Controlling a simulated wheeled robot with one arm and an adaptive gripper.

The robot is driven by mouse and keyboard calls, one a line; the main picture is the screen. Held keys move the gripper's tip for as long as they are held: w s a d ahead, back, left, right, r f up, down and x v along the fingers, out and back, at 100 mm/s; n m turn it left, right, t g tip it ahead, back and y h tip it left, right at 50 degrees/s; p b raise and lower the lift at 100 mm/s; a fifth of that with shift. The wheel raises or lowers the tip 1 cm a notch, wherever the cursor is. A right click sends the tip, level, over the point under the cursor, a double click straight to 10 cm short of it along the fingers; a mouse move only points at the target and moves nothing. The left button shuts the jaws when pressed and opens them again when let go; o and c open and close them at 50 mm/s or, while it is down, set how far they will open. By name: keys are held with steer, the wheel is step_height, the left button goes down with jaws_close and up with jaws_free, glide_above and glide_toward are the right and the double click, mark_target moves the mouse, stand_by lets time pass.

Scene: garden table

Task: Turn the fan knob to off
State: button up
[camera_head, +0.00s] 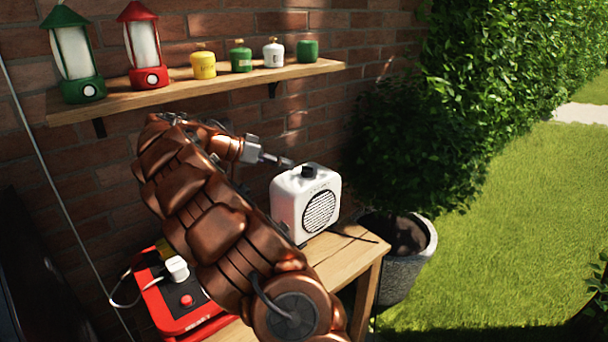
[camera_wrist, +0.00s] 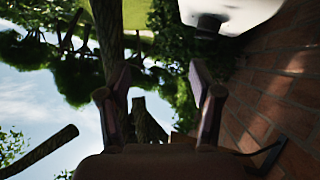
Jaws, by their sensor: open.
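The white box-shaped fan (camera_head: 293,210) with a round dark grille stands on the wooden table, at the centre right of the head view. Its dark knob (camera_head: 309,171) sits on top. My gripper (camera_head: 284,162) is just left of the knob, about level with it, and looks apart from it. In the wrist view the fan (camera_wrist: 235,12) and its knob (camera_wrist: 208,22) are at the top edge, beyond the right finger. There my gripper (camera_wrist: 160,78) is open, with nothing between the fingers. The knob's pointer direction cannot be made out.
A wooden shelf (camera_head: 225,83) on the brick wall holds a green lantern (camera_head: 74,55), a red lantern (camera_head: 143,48) and several small canisters. A red power box (camera_head: 165,305) with a white plug lies left on the table (camera_head: 345,262). A potted bush stands right.

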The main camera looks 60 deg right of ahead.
mark_target(306, 170)
steer(key=w+d+f+m, duration=0.1)
steer(key=d, duration=0.1)
steer(key=w+d+f+m, duration=0.1)
steer(key=w+d+f, duration=0.1)
steer(key=w+d+f+m+h, duration=0.1)
steer(key=d+f, duration=0.1)
steer(key=shift+w+d, duration=0.1)
steer(key=shift+w, duration=0.1)
steer(key=shift+p+x, duration=0.95)
steer(key=shift+x, duration=3)
steer(key=shift+w, duration=0.1)
steer(key=shift+c, duration=0.2)
steer(key=c, duration=1.1)
